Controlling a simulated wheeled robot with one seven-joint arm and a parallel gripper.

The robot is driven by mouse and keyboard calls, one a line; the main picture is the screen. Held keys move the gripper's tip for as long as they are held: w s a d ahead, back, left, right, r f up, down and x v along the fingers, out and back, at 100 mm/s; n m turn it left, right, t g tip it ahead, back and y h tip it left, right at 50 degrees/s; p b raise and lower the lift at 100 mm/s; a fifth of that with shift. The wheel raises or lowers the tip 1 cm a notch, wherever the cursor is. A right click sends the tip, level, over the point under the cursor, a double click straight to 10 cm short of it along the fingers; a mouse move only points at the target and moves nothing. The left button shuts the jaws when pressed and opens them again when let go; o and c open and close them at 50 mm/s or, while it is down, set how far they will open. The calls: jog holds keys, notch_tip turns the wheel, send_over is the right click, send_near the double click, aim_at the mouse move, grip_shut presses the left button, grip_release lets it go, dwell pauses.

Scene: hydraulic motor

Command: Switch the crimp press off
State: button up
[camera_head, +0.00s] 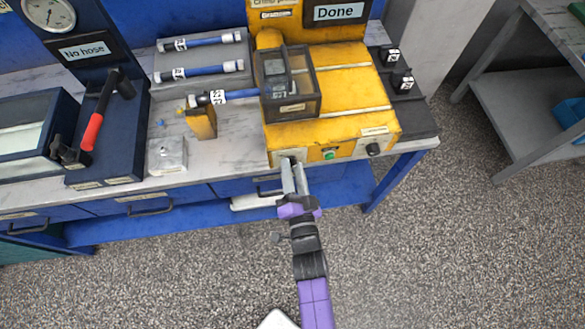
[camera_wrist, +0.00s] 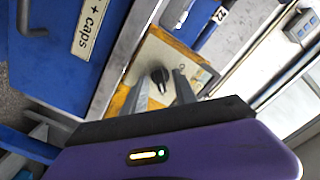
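The yellow crimp press (camera_head: 330,75) stands on the workbench, with a sign reading "Done" (camera_head: 338,11) above it. A black rotary knob (camera_wrist: 158,76) sits on a pale plate (camera_wrist: 150,56) on the press front in the wrist view. In the head view my fingers hide this knob at the left end of the press front. My gripper (camera_head: 291,165) is at that plate. In the wrist view its two fingers (camera_wrist: 161,84) are apart, one on each side of the knob. Whether they touch it I cannot tell.
A green button (camera_head: 329,154) and another black knob (camera_head: 373,149) are on the press front to the right. The floor before the bench is clear.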

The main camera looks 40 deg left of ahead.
jog(key=shift+w+a, duration=0.1)
grip_shut()
jog(key=shift+n, duration=0.4)
jog(key=n+b, duration=0.6)
jog(key=n, duration=1.1)
jog(key=shift+n, duration=0.3)
dwell(0.4)
